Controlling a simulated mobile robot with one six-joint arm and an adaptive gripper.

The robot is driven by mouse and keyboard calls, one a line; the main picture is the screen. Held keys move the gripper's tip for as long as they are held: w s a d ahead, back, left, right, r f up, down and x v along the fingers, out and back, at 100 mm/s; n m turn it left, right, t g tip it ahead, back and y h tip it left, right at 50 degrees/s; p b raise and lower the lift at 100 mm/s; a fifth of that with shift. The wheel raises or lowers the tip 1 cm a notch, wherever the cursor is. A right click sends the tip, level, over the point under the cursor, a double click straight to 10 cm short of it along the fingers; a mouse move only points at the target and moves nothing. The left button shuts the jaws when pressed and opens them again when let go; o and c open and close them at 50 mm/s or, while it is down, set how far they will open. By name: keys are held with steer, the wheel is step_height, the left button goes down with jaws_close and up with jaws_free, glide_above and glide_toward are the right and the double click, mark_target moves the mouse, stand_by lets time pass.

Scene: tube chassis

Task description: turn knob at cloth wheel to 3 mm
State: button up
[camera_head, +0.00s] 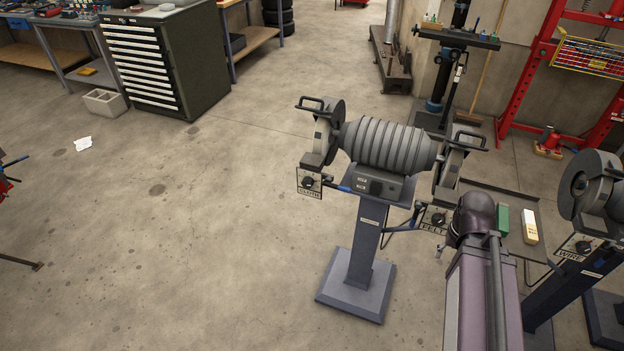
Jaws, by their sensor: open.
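A double-ended grinder (388,142) stands on a grey-blue pedestal. The cloth wheel (332,112) is at its left end. Below that wheel hangs a plate marked CLOTH with a dark round knob (308,182) and a scale around it. The knob's setting is too small to read. A similar knob (438,219) on a plate marked FELT sits under the right wheel. My purple-grey arm rises at the lower right, in front of the grinder's right side. My gripper is not in view.
A second grinder (598,190) with a plate marked WIRE stands at the right. A tray with a green block (502,219) and a pale block (530,227) lies behind my arm. A dark drawer cabinet (165,60) stands at the back left.

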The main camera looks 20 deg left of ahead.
steer(key=shift+a, duration=0.4)
steer(key=o, duration=0.4)
steer(key=shift+a, duration=0.15)
steer(key=w+a+f+t+h+b, duration=0.35)
steer(key=a+b, duration=0.25)
steer(key=a, duration=0.2)
steer(key=w+a+f+t+h+b, duration=0.2)
steer(key=w+a+t+h+b, duration=0.15)
steer(key=w+a+b, duration=0.35)
steer(key=s+a+n+t+y+b, duration=0.1)
steer(key=s+a+t+y+b, duration=0.1)
steer(key=a, duration=0.7)
steer(key=s+a+r+n+t+y+b, duration=0.1)
steer(key=s+a+n+t+y+b, duration=0.1)
steer(key=a, duration=0.8)
steer(key=s+a+r+n+t+y+b, duration=0.1)
steer(key=s+a+t+y+b, duration=0.1)
steer(key=s+a+t+b, duration=0.2)
steer(key=shift+s+a+t+b, duration=0.15)
steer(key=shift+a+t, duration=0.35)
steer(key=shift+a, duration=0.55)
steer(key=shift+w+a+t+b, duration=0.1)
steer(key=shift+a+t+b, duration=0.3)
steer(key=shift+a, duration=0.65)
steer(key=shift+s+a+t+b, duration=0.1)
steer(key=shift+a+t, duration=0.5)
steer(key=shift+a, duration=0.45)
